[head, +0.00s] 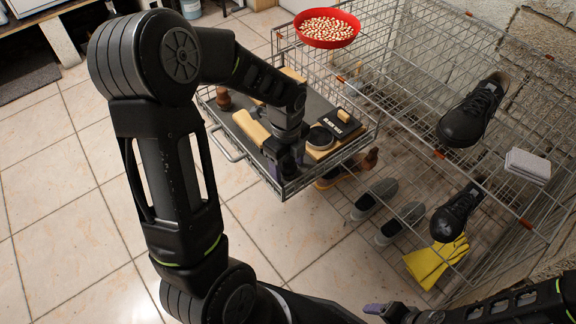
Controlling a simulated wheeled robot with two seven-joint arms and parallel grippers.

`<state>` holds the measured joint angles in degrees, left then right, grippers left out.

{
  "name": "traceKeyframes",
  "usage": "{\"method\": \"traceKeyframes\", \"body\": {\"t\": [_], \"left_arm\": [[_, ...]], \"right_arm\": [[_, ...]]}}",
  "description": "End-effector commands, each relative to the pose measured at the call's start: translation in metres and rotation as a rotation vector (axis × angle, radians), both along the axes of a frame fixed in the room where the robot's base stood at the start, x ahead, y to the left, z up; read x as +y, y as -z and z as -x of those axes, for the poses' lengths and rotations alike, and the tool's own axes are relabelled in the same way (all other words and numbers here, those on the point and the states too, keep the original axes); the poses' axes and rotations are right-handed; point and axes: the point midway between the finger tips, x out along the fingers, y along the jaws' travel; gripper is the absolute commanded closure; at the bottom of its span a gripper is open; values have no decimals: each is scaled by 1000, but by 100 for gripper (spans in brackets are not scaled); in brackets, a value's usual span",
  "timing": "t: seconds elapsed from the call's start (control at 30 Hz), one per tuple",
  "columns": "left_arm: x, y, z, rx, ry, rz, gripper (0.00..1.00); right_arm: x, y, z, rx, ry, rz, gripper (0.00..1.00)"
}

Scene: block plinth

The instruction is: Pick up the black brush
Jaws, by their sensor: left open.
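A small black block with white lettering and a pale wooden piece on top (340,125) lies in the right part of the wire tray; it may be the black brush, but I cannot tell for sure. My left gripper (280,172) is open and points down over the tray's front part, left of the block and apart from it. Its own wrist hides much of the jaws and what is under them. My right gripper (376,309) shows only in part at the bottom edge, well away from the tray.
The pulled-out wire tray (226,147) also holds a pale wooden-backed brush (250,127), a round dark tin (320,138) and a brown knob (223,98). A red bowl (328,28) sits behind. Black shoes (472,110), grey shoes and yellow gloves (436,262) are on the rack at right.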

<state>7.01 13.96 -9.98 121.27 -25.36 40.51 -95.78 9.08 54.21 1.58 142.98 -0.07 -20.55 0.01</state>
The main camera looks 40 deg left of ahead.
Motion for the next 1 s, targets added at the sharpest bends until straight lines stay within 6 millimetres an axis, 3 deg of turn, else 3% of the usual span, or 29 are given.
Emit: {"method": "traceKeyframes", "body": {"t": [0.37,1.0], "left_arm": [[0,0,0,0,0,0,33],[0,0,0,0,0,0,86]], "right_arm": [[0,0,0,0,0,0,28],[0,0,0,0,0,0,28]]}}
